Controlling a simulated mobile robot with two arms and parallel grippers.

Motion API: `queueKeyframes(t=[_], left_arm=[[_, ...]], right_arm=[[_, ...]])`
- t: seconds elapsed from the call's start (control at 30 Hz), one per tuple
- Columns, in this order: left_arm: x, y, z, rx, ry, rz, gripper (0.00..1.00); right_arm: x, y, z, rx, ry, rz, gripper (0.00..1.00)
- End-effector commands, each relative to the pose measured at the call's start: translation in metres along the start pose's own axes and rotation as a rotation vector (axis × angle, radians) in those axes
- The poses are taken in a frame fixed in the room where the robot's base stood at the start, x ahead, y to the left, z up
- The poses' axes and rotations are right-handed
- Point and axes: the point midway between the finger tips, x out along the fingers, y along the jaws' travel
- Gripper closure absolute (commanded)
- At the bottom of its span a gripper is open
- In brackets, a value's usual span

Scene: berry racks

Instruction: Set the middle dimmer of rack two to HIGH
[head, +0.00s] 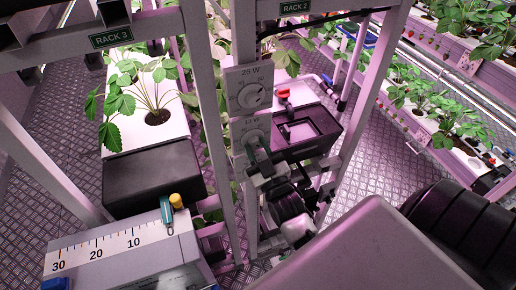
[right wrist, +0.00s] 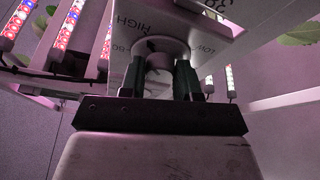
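Rack two's label (head: 295,7) is at the top of its frame. On the rack's post, the upper dimmer plate (head: 248,90) reads 26 W and has a round white knob. A second dimmer plate (head: 251,128) is just below it, partly hidden by my right gripper (head: 262,160). In the right wrist view the gripper's two dark green fingers (right wrist: 160,78) stand on both sides of a pale dimmer knob (right wrist: 160,60) and appear closed on it. HIGH shows on the plate (right wrist: 205,28) left of the knob. Anything lower on the post is hidden. My left gripper is out of view.
A black box (head: 305,130) with a red valve sits right of the post. Rack three (head: 111,38) stands left, with a potted strawberry plant (head: 145,95), a black box (head: 150,180) and a scaled grey box (head: 120,245). More planted shelves are at right. Metal floor shows between.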

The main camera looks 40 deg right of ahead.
Motion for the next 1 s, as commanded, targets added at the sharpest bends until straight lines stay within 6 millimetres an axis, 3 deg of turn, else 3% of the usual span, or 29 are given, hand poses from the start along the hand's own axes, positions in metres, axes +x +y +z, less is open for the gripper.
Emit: queueKeyframes(t=[0.03, 0.13, 0.47, 1.0], left_arm=[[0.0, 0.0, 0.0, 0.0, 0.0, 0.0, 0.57], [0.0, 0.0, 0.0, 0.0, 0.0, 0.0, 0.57], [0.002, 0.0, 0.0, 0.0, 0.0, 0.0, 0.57], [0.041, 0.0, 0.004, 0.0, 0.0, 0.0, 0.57]], right_arm=[[0.001, 0.0, -0.001, 0.0, 0.002, 0.0, 0.6], [0.0, 0.0, -0.001, -0.001, 0.002, 0.0, 0.44], [-0.003, 0.0, 0.001, -0.002, 0.0, -0.001, 0.43], [-0.096, -0.001, 0.003, -0.001, -0.001, -0.001, 0.43]])
